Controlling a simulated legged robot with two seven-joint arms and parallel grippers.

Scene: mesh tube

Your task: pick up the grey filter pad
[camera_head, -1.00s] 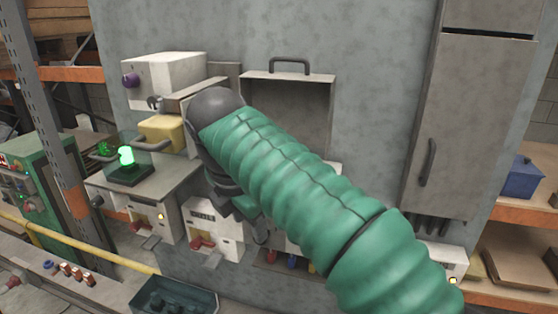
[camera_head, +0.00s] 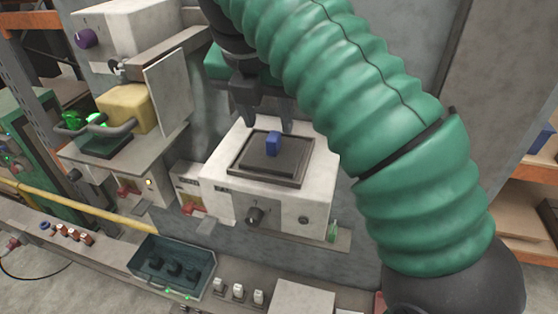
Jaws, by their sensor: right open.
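A dark grey square pad (camera_head: 262,163), which looks like the filter pad, lies in a dark square frame (camera_head: 238,165) on top of a white machine (camera_head: 308,185). A small blue block (camera_head: 273,143) stands up from its middle, like a grip. My right gripper (camera_head: 268,118) points down just above and behind the block, its two dark fingers apart and empty. I see no contact between the fingers and the block. My green-sleeved right arm covers the area to the right of the machine. My left gripper is out of view.
An upright pale panel (camera_head: 168,90) and a yellow block (camera_head: 125,107) with a grey handle stand to the left. A dark open box (camera_head: 172,268) sits at the front. A yellow rail (camera_head: 85,206) runs along the left.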

